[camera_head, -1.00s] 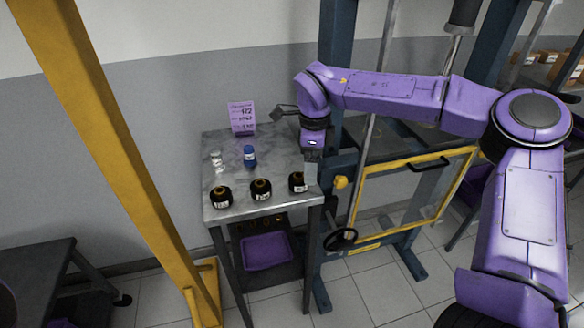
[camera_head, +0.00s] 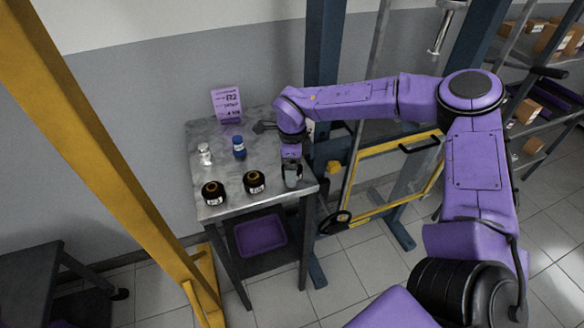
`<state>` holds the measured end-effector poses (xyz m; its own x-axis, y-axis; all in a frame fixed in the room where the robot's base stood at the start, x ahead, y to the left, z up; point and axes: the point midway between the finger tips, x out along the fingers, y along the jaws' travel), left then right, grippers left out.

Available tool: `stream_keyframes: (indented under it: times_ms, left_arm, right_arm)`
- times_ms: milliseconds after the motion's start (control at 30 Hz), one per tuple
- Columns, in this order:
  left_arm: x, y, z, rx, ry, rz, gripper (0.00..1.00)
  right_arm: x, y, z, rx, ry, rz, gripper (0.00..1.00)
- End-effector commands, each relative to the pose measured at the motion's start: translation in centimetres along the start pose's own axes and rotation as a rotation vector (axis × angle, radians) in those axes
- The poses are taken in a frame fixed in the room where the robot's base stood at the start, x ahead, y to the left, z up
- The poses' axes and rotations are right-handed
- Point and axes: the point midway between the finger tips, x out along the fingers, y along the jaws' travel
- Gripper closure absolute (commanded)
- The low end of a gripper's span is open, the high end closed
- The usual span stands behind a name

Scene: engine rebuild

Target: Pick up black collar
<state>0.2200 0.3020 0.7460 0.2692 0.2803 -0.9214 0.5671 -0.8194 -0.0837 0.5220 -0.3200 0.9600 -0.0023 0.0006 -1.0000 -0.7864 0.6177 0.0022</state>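Two black collars with yellowish-brown tops and white labels, a left one (camera_head: 213,193) and a middle one (camera_head: 254,182), stand near the front edge of the metal table (camera_head: 228,210). My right gripper (camera_head: 292,182) points down at the table's front right corner, where a third black collar stood earlier. That collar is now mostly or fully hidden by the gripper, and I cannot tell whether the fingers are closed on it. My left gripper is not in view.
A blue bottle (camera_head: 239,147), a small clear-white bottle (camera_head: 205,154) and a purple sign (camera_head: 227,105) stand farther back on the table. A purple bin (camera_head: 261,235) sits on the lower shelf. A yellow-framed guard (camera_head: 392,205) stands to the right.

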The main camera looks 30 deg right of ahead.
Motion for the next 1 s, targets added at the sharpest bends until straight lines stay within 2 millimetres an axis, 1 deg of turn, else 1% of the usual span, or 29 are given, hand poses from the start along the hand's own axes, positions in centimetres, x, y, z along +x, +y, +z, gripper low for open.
stream_keyframes:
  times_ms: [200, 233, 267, 300, 367, 400, 467, 767, 867, 967, 1000]
  left_arm:
    - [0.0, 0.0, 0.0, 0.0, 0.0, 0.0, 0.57]
    - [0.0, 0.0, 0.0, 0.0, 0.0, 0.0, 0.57]
    - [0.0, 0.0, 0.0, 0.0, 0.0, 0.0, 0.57]
    - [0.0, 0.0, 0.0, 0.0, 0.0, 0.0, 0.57]
    - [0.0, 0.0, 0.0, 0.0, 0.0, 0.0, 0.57]
    - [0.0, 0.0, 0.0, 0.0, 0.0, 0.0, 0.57]
    - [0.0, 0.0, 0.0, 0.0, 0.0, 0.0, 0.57]
    - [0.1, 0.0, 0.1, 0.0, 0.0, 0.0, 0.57]
    - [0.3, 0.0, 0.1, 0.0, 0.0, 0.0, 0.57]
    - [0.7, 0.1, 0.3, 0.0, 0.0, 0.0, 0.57]
    - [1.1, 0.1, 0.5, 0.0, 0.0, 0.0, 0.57]
  right_arm:
    - [0.2, 0.0, 0.1, -0.002, -0.001, -0.002, 0.08]
    - [0.2, 0.0, 0.1, -0.002, -0.001, -0.002, 0.15]
    - [0.2, 0.0, 0.1, -0.002, 0.0, -0.002, 0.24]
    - [0.2, 0.0, 0.1, -0.002, 0.0, -0.001, 0.37]
    - [0.2, 0.0, 0.1, -0.002, 0.0, -0.001, 0.57]
    - [0.2, 0.0, 0.1, -0.002, 0.0, -0.002, 0.7]
    - [0.2, 0.0, 0.1, -0.003, 0.0, -0.001, 0.88]
    - [-0.2, -0.1, 0.2, -0.003, -0.002, -0.003, 0.88]
    - [-1.2, -0.1, 0.2, -0.003, -0.003, -0.005, 0.88]
    - [-3.1, -0.1, 0.2, -0.002, -0.005, -0.007, 0.88]
    - [-3.8, 0.8, 0.1, -0.005, -0.007, -0.006, 0.88]
